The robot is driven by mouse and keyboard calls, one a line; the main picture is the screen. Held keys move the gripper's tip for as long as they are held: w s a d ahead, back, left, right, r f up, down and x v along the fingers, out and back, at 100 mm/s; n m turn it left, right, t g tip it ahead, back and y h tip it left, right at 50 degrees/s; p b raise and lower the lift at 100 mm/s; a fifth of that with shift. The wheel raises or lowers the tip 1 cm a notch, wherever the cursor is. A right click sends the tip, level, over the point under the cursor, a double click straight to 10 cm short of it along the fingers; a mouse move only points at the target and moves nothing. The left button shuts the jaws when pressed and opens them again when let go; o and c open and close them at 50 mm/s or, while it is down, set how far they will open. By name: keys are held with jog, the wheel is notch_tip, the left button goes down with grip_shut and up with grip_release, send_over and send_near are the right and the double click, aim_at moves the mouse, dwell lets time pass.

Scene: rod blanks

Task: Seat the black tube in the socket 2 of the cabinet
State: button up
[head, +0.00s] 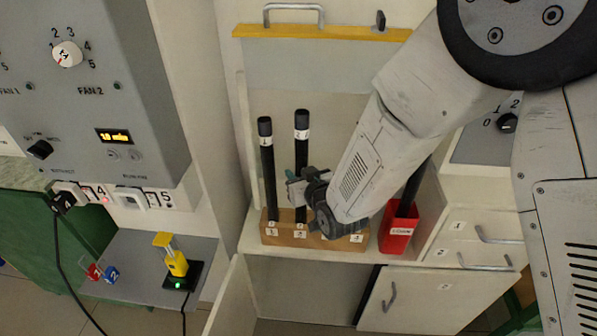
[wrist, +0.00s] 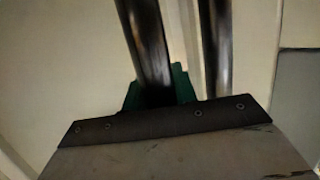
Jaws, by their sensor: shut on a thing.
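A black tube (head: 302,150) with a white label near its top stands nearly upright over the middle of the wooden block (head: 283,240). My gripper (head: 298,188) is shut on this tube at its lower part. The tube (wrist: 150,45) also shows between the green-padded fingers in the wrist view. Its lower end meets the block at the middle socket, the second from the left; how deep it sits cannot be told. Another black tube (head: 268,170) stands in the left socket, its top a little lower. My wrist partly covers the block's right end, with the label 3 showing.
A red bin (head: 398,232) marked LOAN holds a dark tube to the right of the block. An open cabinet door (head: 233,300) stands front left. A grey control panel (head: 100,90) is at left. A yellow device (head: 172,258) stands on a grey shelf below it.

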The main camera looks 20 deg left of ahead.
jog(key=shift+f, duration=1)
jog(key=o, duration=1.1)
jog(key=shift+o, duration=0.2)
jog(key=v, duration=0.7)
jog(key=shift+s+d, duration=0.25)
jog(key=shift+s, duration=0.05)
jog(key=shift+f, duration=0.1)
